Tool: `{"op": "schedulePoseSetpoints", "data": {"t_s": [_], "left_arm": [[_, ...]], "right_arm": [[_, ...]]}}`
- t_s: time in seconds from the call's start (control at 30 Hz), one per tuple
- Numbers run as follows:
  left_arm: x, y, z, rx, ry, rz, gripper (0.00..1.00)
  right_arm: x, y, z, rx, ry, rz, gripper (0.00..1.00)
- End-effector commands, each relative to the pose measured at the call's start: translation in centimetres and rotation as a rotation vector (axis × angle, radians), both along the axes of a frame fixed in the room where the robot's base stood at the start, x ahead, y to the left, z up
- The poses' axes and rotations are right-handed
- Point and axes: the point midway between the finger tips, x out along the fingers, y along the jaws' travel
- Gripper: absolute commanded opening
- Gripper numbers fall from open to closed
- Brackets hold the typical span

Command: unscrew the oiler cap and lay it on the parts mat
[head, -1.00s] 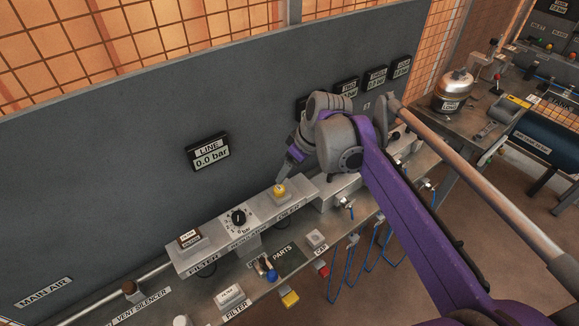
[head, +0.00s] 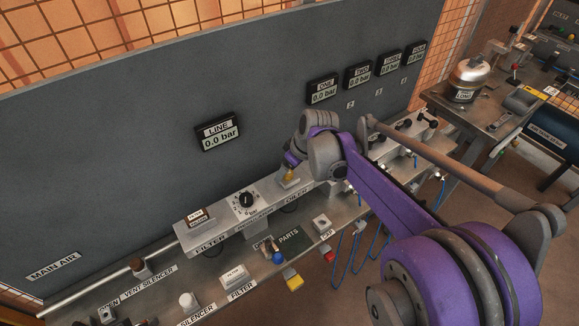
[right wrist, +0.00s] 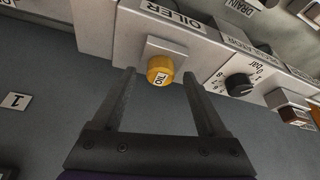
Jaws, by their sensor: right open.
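The yellow oiler cap (right wrist: 160,68), marked OIL, sits on its pale block on the unit labelled OILER. In the head view the cap (head: 287,178) is partly hidden by my right gripper (head: 290,166). In the right wrist view my right gripper (right wrist: 160,80) is open, with one finger on each side of the cap and visible space between them; I cannot tell whether the fingertips reach its depth. The dark green parts mat (head: 291,240), labelled PARTS, lies on the bench below the oiler. My left gripper is not in view.
The regulator knob (head: 246,199) and filter block (head: 197,216) stand left of the oiler. A blue-topped item (head: 278,257) stands beside the mat, and a pale CAP block (head: 321,222) lies to its right. The grey panel rises behind.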

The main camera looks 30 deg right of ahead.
Motion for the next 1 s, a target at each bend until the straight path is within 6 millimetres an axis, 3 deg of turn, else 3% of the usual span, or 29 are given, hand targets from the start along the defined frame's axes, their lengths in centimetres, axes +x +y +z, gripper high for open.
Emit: {"op": "schedulePoseSetpoints", "data": {"t_s": [0.1,0.5,0.7,1.0], "left_arm": [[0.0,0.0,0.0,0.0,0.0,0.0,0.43],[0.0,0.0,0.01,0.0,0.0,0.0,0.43],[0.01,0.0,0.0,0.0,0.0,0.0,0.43],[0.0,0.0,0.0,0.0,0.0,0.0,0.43]], "right_arm": [[0.0,0.01,0.02,0.0,0.0,0.0,0.74],[-0.01,0.01,0.05,0.0,0.0,0.0,0.02],[0.01,-0.06,0.04,0.0,0.001,0.026,0.0],[0.05,-0.1,0.06,0.0,0.0,0.305,0.0]]}}
